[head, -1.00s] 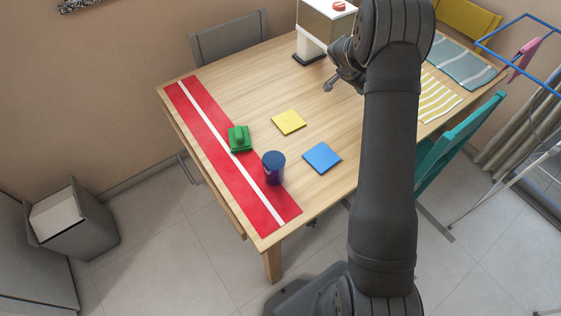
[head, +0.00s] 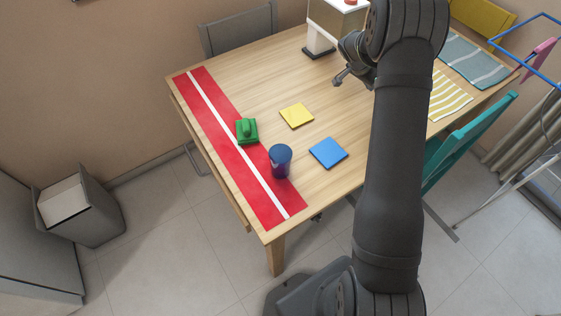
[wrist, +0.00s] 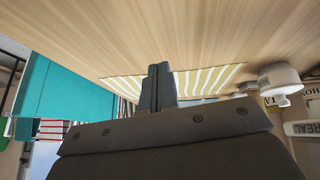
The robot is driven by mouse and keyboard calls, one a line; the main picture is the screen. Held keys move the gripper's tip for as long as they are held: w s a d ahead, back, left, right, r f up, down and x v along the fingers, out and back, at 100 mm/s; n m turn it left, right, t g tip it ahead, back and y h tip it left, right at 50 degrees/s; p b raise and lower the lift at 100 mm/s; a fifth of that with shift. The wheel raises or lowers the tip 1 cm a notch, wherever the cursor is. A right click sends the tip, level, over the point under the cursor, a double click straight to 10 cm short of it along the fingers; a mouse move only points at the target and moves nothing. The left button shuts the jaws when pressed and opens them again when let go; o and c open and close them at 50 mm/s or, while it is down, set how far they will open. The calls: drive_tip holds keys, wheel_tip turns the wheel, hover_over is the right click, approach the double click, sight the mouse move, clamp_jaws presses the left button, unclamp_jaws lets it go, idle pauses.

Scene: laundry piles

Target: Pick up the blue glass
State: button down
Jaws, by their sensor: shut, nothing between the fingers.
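The blue glass (head: 280,161) stands upright on the table, on the right edge of the red runner with the white stripe (head: 222,139). It is dark blue. My gripper (head: 338,81) is above the table's far part, to the upper right of the glass and well apart from it. In the wrist view my gripper (wrist: 158,68) is shut, its fingers together with nothing between them. The glass does not show in the wrist view.
A green object (head: 246,131) sits on the runner beyond the glass. A blue square (head: 328,153) and a yellow square (head: 296,115) lie to its right. A white stand (head: 319,41) is near my gripper. A teal chair (head: 470,140) stands at the right edge.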

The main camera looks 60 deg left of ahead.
drive_tip(key=c, duration=2.1)
unclamp_jaws()
drive_tip(key=o, duration=1.8)
drive_tip(key=s+a+r+n+g, duration=0.15)
drive_tip(key=s+r, duration=0.35)
drive_tip(key=s, duration=0.5)
wheel_tip(320, 180, up, 8)
drive_tip(key=f+n+g+y, duration=0.1)
drive_tip(key=n+g, duration=0.4)
drive_tip(key=n, duration=0.3)
hover_over(282, 151)
drive_tip(key=s+d, duration=0.2)
drive_tip(key=shift+t, duration=0.25)
drive_tip(key=f, duration=1)
drive_tip(key=shift+w+d, duration=0.1)
drive_tip(key=shift+w, duration=0.2)
drive_tip(key=shift+s+a+f, duration=0.1)
drive_tip(key=shift+f, duration=1.4)
drive_tip(key=shift+s+a+f, duration=0.1)
drive_tip(key=shift+f, duration=1.35)
